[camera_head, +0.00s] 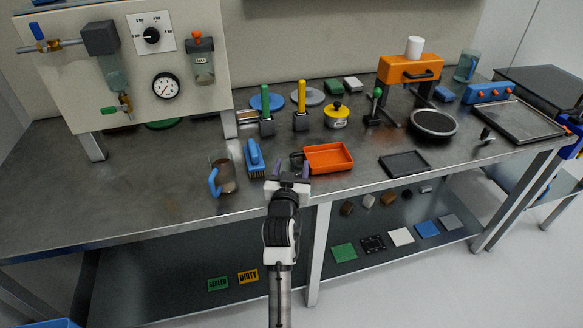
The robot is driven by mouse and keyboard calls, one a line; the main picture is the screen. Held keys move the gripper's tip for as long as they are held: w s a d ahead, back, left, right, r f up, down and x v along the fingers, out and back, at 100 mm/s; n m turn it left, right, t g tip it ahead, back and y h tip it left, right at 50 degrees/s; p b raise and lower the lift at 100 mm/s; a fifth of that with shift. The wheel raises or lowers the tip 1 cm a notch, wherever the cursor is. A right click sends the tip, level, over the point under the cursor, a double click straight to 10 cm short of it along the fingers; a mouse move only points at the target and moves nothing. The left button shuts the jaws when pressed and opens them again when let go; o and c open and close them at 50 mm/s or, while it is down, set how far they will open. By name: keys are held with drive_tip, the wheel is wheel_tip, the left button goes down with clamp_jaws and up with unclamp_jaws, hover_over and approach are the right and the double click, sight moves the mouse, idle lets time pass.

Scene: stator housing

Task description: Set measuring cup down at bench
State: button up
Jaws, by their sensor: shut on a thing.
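My gripper (291,172) is over the front edge of the bench (120,205), left of the orange tray. Its two fingers point away from me, a little apart, with a small dark-rimmed thing at their tips. I take this to be the measuring cup (297,158); it is small and partly hidden by the fingers. I cannot tell whether it touches the bench top. A clear, brownish jug with a blue handle (222,176) stands on the bench to the left, apart from my gripper.
A blue brush (255,158) lies just left of my gripper, and an orange tray (328,157) is close on the right. A black tray (404,164) lies farther right. A gauge panel (130,65) stands at the back left. The bench's left front is clear.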

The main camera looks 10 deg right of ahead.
drive_tip(key=shift+f, duration=0.15)
drive_tip(key=o, duration=1)
drive_tip(key=shift+o, duration=0.2)
drive_tip(key=shift+r, duration=0.3)
drive_tip(key=b+v, duration=0.3)
drive_tip(key=v, duration=0.9)
drive_tip(key=shift+b, duration=0.35)
drive_tip(key=shift+f, duration=0.1)
